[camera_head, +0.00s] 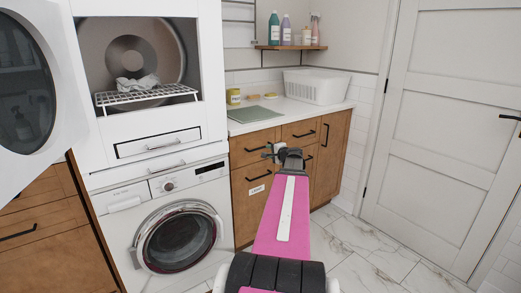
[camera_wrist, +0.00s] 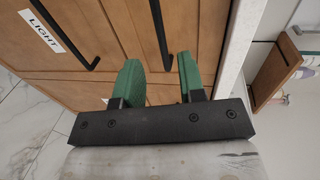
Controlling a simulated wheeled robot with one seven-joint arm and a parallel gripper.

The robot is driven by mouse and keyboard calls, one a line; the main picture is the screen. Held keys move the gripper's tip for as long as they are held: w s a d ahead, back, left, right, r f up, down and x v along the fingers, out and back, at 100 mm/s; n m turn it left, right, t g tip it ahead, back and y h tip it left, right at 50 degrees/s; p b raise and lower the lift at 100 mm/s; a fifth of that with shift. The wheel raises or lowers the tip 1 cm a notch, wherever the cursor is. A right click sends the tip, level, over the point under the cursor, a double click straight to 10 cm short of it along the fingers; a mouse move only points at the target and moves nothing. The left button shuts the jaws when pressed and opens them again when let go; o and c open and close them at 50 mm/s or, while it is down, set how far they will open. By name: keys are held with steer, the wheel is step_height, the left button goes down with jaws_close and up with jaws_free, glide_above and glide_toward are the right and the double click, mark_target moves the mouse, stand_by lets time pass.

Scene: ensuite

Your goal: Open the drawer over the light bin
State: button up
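The bin front marked LIGHT (camera_head: 252,202) is a wooden panel in the lower left of the cabinet, with a black bar handle (camera_head: 259,176). Over it is a wooden drawer (camera_head: 240,157), its front flush with the cabinet, so it looks shut. My gripper (camera_head: 272,151) is in front of this drawer, at its right part. In the wrist view, turned sideways, the LIGHT label (camera_wrist: 40,31) is at the upper left. The drawer's black handle (camera_wrist: 159,30) reaches into the gap between my two green fingers (camera_wrist: 163,80). The fingers are apart; I see no contact with the handle.
A second drawer (camera_head: 300,133) is to the right. The white counter (camera_head: 270,117) above holds a white basket (camera_head: 316,87) and a green cloth. The washer (camera_head: 175,235) stands to the left, with an open round door (camera_head: 28,95) above. Tiled floor is free at right.

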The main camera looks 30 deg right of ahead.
mark_target(261, 148)
steer(key=x, duration=0.9)
steer(key=shift+w+a, duration=0.1)
steer(key=shift+w, duration=0.05)
